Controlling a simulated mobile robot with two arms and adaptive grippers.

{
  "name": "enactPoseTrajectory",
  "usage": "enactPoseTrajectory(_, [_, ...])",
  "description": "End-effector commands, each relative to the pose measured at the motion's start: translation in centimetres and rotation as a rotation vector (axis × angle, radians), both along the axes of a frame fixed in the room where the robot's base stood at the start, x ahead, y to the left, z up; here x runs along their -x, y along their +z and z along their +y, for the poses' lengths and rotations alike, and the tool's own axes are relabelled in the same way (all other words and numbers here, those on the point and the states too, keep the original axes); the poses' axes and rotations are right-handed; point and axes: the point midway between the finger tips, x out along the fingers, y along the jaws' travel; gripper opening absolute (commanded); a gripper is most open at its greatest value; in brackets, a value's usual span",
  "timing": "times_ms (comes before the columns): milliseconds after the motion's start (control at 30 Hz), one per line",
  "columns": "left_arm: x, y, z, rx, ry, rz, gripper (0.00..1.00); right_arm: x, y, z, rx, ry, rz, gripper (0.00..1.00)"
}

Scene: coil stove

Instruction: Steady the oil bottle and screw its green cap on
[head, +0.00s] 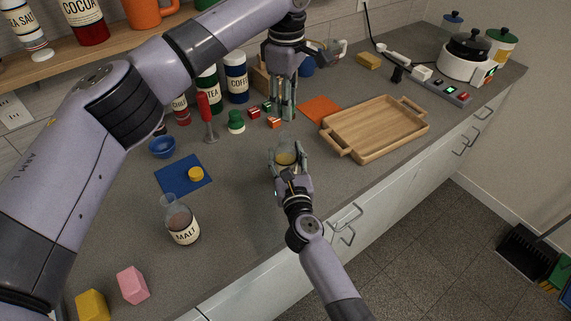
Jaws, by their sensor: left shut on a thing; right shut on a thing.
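The oil bottle (286,158) is a clear vessel with yellow oil low inside, standing near the front of the counter. My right gripper (288,165) is shut around its body from the front. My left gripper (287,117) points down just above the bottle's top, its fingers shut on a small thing. That thing is mostly hidden by the fingers; its place above the bottle fits the green cap, but its colour is not clear. I cannot tell whether it touches the bottle's neck.
Small red, green and orange cubes (274,122) and a green-topped round object (236,122) lie close by. A wooden tray (376,128) is right, a blue mat (174,181) and MALT bottle (182,224) left. Canisters (236,82) stand behind.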

Motion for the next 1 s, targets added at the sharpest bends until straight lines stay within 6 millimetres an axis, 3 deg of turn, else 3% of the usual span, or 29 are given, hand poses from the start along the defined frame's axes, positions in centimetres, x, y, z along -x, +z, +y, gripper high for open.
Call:
enactPoseTrajectory(233, [0.0, -0.2, 0.0, 0.0, 0.0, 0.001, 0.23, 0.0, 0.0, 0.0, 0.0, 0.0, 0.0, 0.0])
enactPoseTrajectory(600, [0.1, -4.9, 0.0, 0.005, 0.0, -0.011, 0.23, 0.0, 0.0, 0.0, 0.0, 0.0, 0.0, 0.0])
enactPoseTrajectory(1000, [0.1, -5.0, 0.0, 0.005, 0.0, -0.013, 0.23, 0.0, 0.0, 0.0, 0.0, 0.0, 0.0, 0.0])
